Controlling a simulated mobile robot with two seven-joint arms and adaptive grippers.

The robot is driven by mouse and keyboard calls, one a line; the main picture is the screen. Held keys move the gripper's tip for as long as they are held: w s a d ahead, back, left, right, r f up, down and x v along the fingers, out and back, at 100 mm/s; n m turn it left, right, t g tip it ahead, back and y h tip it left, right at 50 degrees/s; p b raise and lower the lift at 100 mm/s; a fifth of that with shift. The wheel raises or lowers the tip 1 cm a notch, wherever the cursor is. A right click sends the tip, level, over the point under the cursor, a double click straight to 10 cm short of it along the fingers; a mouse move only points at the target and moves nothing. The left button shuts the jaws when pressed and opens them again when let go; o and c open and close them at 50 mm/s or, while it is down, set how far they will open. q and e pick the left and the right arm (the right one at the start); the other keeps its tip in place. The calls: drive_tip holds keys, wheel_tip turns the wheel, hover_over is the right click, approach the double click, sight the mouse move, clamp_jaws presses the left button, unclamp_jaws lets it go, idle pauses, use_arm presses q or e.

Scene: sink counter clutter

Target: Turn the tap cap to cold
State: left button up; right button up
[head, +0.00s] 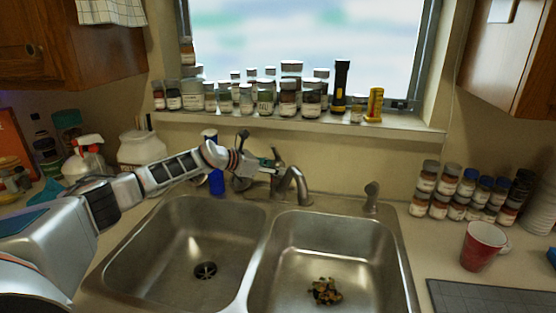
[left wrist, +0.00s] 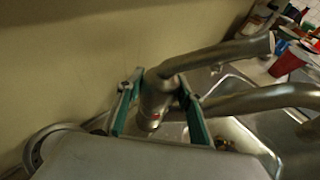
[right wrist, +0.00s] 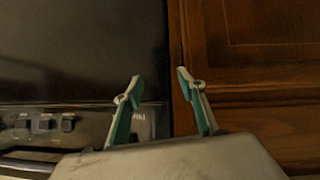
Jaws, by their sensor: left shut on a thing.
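The metal tap (head: 295,180) stands behind the double sink, with its spout curving forward. Its cap (head: 276,154) is at the top, close to my left gripper (head: 268,163), which reaches in from the left. In the left wrist view, the tap cap (left wrist: 157,97) sits between the teal fingers of the left gripper (left wrist: 159,84), and the gripper is shut on it. A lever (left wrist: 220,55) runs from the cap to the upper right, above the spout (left wrist: 265,100). My right gripper (right wrist: 158,82) is open and empty, in front of wooden cabinetry and a dark appliance.
The sink has two basins, left (head: 170,240) and right (head: 345,250). Food scraps (head: 325,291) lie in the right one. A blue can (head: 216,181) stands near my left wrist.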

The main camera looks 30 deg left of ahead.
use_arm(q)
drive_tip(key=shift+r+n+t+y, duration=0.1)
drive_tip(key=shift+n+t+y, duration=0.2)
drive_tip(key=shift+n+y, duration=0.15)
drive_tip(key=o, duration=0.8)
drive_tip(key=v, duration=1.2)
